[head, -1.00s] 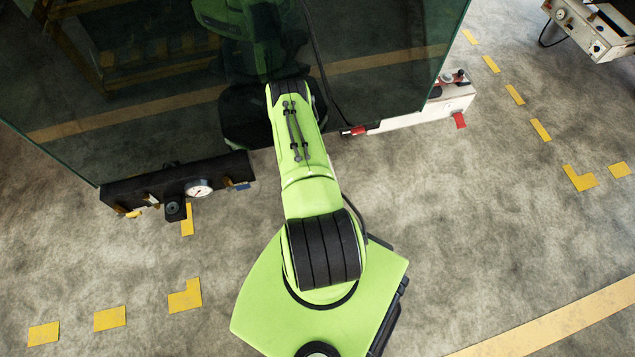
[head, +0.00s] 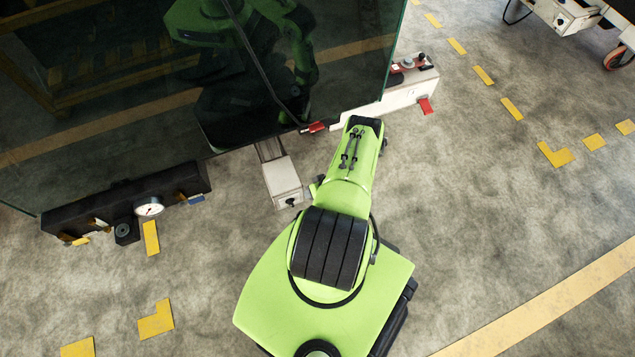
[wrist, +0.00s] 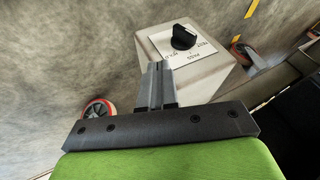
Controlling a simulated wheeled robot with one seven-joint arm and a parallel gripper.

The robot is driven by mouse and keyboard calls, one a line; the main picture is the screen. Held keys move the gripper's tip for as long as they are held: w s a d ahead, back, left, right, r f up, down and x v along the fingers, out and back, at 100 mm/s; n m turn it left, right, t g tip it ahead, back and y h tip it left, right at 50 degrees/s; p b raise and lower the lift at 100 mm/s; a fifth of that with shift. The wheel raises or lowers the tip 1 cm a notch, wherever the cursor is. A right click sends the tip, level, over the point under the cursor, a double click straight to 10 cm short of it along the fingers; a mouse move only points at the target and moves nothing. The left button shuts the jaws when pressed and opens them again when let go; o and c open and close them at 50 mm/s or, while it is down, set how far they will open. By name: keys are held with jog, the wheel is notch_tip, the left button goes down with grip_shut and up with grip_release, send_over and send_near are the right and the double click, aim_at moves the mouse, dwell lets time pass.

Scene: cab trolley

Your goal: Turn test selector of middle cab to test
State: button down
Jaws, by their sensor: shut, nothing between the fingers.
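A black selector knob (wrist: 184,37) stands on a white label plate on the end of a pale box (wrist: 200,70) in the wrist view.
The dark glass panel (head: 200,90) fills the upper left. A black bar with a gauge (head: 149,207) is left of the box; a white unit (head: 400,90) with red parts is right. A red-rimmed wheel (wrist: 99,108) shows in the wrist view. The front floor is clear.

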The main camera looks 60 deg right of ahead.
aim_at(292, 202)
jog(key=w+a+f, duration=0.1)
jog(key=w+a+f+b, duration=0.1)
jog(key=w+a+f, duration=0.1)
jog(key=shift+w+a, duration=0.2)
jog(key=shift+a, duration=0.1)
jog(key=shift+a, duration=0.1)
